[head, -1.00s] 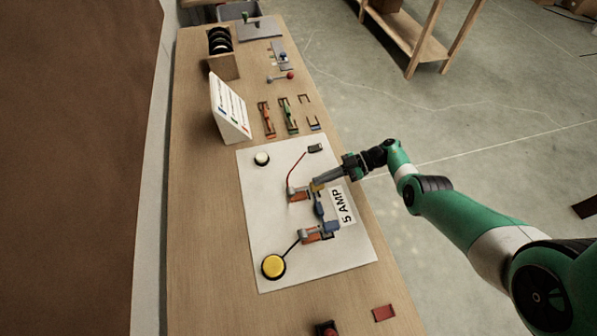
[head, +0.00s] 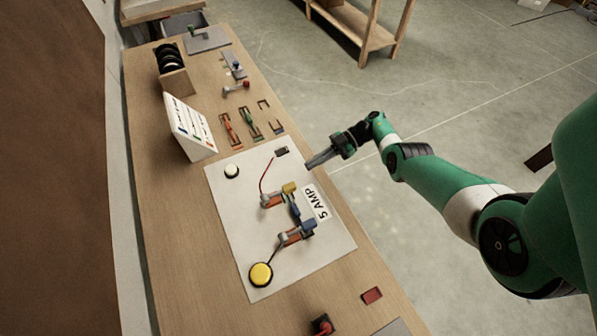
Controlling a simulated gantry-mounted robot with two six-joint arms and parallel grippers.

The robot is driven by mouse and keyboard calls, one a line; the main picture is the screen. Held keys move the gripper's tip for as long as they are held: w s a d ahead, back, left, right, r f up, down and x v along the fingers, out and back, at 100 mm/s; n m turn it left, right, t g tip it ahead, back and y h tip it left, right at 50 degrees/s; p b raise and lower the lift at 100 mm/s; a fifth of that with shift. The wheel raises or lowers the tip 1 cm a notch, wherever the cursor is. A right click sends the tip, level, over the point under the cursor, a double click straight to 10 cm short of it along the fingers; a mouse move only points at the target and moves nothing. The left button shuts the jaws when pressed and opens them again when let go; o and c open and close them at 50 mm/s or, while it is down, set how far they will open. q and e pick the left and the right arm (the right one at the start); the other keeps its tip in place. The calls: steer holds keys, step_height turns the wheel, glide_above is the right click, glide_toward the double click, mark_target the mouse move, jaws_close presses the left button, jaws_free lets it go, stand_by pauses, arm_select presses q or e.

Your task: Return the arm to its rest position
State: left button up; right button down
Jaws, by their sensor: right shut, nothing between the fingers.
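My right gripper (head: 318,161) is shut and empty. It hangs at the right edge of the workbench (head: 185,240), up and to the right of the parts on the white board (head: 228,201). My green right arm comes in from the right over the floor. The board bears a "5 AMP" label (head: 316,204), two orange-based clips, a blue part (head: 295,208) between them, and a small yellow piece (head: 289,188) at the upper clip. A yellow button (head: 261,275) sits at the board's lower left. My left gripper is not in view.
A white sign stand (head: 188,127) and a wooden rack of dark discs (head: 172,72) stand at the back left. Orange and green fuse-like parts (head: 249,122) lie behind the board. A wooden shelf (head: 355,30) stands beyond. The floor (head: 440,110) right of the bench is mostly clear.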

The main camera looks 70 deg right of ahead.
steer(key=shift+b+v, duration=0.3)
steer(key=shift+v, duration=0.95)
steer(key=shift+f, duration=0.1)
